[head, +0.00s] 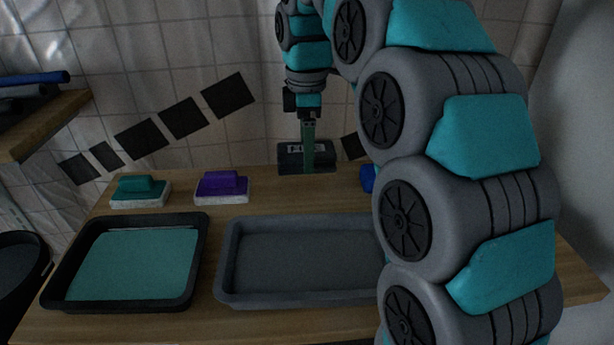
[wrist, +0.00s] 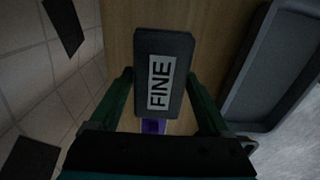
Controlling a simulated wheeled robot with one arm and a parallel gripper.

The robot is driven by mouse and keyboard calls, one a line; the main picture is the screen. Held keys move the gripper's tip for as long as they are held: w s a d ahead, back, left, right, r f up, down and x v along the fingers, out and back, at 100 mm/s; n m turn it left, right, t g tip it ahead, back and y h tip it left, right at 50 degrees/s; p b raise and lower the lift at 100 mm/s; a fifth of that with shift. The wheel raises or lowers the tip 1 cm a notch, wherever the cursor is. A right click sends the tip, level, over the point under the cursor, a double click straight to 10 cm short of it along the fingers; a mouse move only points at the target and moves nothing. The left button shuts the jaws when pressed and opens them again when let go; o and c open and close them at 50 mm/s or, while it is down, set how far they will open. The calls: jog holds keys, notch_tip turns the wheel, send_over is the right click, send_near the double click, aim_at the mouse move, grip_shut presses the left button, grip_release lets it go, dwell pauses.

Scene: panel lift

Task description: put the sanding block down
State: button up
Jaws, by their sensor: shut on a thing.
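The sanding block (head: 291,165) is a dark grey block at the back of the wooden worktop in the head view. It shows in the wrist view (wrist: 181,48) with a pale label reading FINE. My gripper (head: 308,141) points down at it, and its green fingers stand on both sides of the block in the wrist view (wrist: 160,82). The gripper is shut on the block. I cannot tell whether the block touches the worktop or hangs just above it.
On the worktop (head: 215,285) stand a tray with teal liquid (head: 190,297) and an empty grey tray (head: 300,262). A teal-handled pad (head: 138,187) and a purple-handled pad (head: 222,184) sit behind them. A blue object (head: 368,179) is partly hidden by my arm.

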aim_at(307, 190)
jog(key=shift+f+p, duration=0.35)
jog(key=shift+f, duration=2.6)
jog(key=o, duration=1.2)
jog(key=shift+o, duration=0.2)
jog(key=shift+f, duration=0.1)
jog(key=shift+f, duration=0.2)
jog(key=r, duration=0.4)
jog(key=r+b, duration=0.1)
jog(key=r, duration=0.1)
jog(key=shift+w+a, duration=0.1)
jog(key=shift+w, duration=0.2)
jog(key=shift+r, duration=1.05)
jog(key=shift+s, duration=0.1)
